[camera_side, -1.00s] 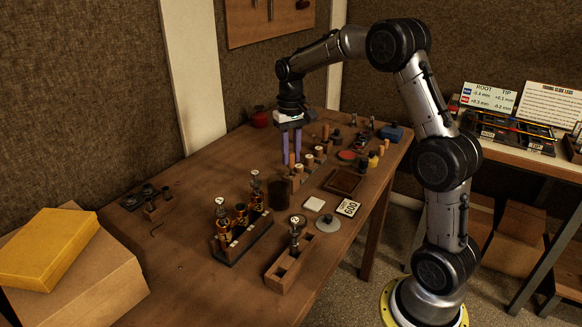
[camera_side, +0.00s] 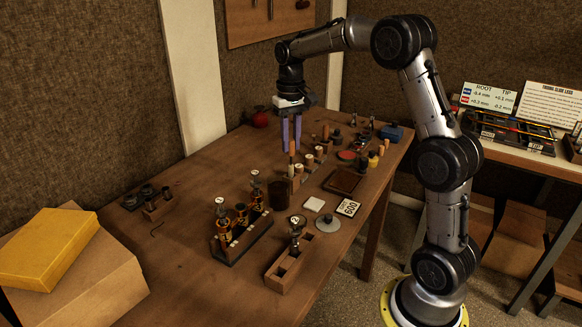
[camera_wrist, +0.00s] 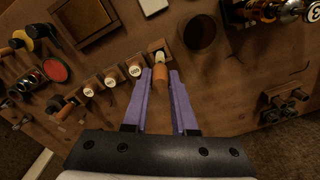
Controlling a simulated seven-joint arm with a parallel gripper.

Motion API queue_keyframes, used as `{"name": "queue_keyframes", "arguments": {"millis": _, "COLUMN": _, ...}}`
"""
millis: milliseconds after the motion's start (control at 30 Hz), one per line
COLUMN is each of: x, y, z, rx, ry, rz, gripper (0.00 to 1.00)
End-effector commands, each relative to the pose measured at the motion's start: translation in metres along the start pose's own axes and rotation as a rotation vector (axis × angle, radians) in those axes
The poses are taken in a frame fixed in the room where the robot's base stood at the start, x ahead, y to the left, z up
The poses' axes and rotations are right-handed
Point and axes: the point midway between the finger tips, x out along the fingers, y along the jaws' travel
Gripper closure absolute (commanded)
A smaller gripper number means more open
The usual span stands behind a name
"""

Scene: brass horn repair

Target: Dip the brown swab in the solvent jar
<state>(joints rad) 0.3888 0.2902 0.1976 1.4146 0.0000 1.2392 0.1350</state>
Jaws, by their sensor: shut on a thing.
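My gripper (camera_side: 292,149) is shut on the brown swab (camera_wrist: 160,77), with its purple fingers pointing down. The swab's orange-brown handle hangs upright, its paler lower part (camera_wrist: 160,57) showing in the wrist view. I hold it above the near-left end of the wooden swab rack (camera_side: 297,184). In the side view the lower end of the swab is hard to make out against the rack. A dark round jar (camera_side: 279,193), likely the solvent jar, stands just in front of the rack's end; its opening also shows in the wrist view (camera_wrist: 199,32).
Several other handled swabs (camera_side: 308,160) stand in the rack. A wooden block with slots (camera_side: 290,266), a white pad (camera_side: 314,204) and a brown tray (camera_side: 342,181) are nearby. Open table lies on the left.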

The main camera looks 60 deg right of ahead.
Motion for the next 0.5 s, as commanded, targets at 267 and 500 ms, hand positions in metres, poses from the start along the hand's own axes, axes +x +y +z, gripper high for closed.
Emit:
{"name": "queue_keyframes", "arguments": {"millis": 267, "x": -0.016, "y": 0.0, "z": 0.0, "rx": 0.0, "ry": 0.002, "rz": 0.0, "gripper": 1.0}}
{"name": "queue_keyframes", "arguments": {"millis": 500, "x": -0.029, "y": 0.0, "z": 0.0, "rx": 0.0, "ry": 0.002, "rz": 0.0, "gripper": 1.0}}
